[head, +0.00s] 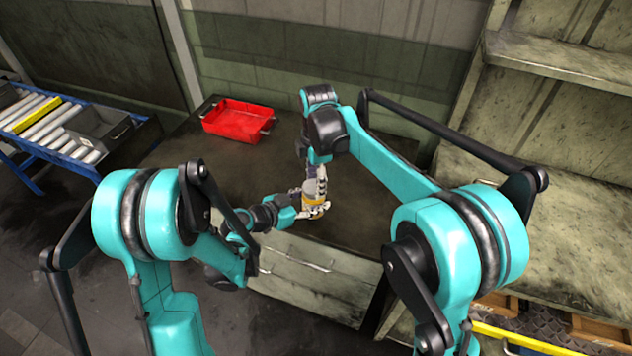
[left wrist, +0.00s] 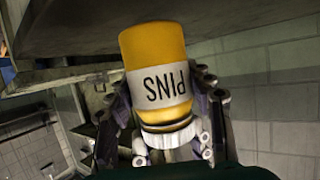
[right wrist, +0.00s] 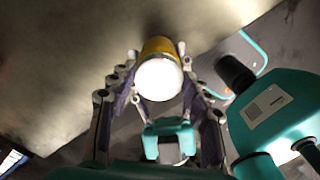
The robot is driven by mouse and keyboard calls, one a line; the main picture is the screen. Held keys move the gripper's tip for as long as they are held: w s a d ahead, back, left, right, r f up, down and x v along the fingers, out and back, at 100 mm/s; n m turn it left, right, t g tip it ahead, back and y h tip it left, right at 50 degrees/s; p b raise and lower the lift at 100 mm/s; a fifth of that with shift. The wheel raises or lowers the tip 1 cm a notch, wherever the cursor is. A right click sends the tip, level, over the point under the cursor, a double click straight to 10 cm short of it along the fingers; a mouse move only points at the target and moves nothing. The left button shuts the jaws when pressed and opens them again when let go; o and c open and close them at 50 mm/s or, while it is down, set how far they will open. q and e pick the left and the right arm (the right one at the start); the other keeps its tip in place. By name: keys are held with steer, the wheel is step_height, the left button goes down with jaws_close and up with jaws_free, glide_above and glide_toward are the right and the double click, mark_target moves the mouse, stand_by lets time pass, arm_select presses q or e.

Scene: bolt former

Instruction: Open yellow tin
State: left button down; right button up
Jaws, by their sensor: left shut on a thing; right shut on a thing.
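The yellow tin (head: 313,200) is small in the head view, partly hidden between both grippers near the workbench front. In the left wrist view the tin (left wrist: 152,48) shows a pale label reading PINS upside down, and its white lid (left wrist: 170,138) is at the picture's lower side. My left gripper (left wrist: 157,88) has its fingers on either side of the tin and is shut on it. My right gripper (right wrist: 152,75) comes down from above and is shut on the tin at its lid end. The white lid (right wrist: 158,80) faces the right wrist camera, with yellow body behind it.
A red tray (head: 238,122) stands at the back left of the dark workbench (head: 215,170). A roller conveyor (head: 55,125) with a grey bin (head: 98,131) is at the far left. A metal shelf (head: 560,62) rises at right. Drawers (head: 315,270) are below the bench front.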

arm_select(q)
steer(key=shift+s, duration=0.2)
arm_select(e)
steer(key=n, duration=0.5)
steer(key=shift+w+a+n, duration=0.1)
steer(key=shift+w+n, duration=0.2)
arm_select(q)
steer(key=shift+d, duration=0.1)
arm_select(e)
steer(key=shift+r, duration=0.15)
steer(key=shift+r, duration=0.45)
steer(key=shift+s+r, duration=0.1)
steer(key=shift+r, duration=0.45)
arm_select(q)
steer(key=shift+w, duration=0.1)
arm_select(e)
steer(key=shift+r, duration=0.1)
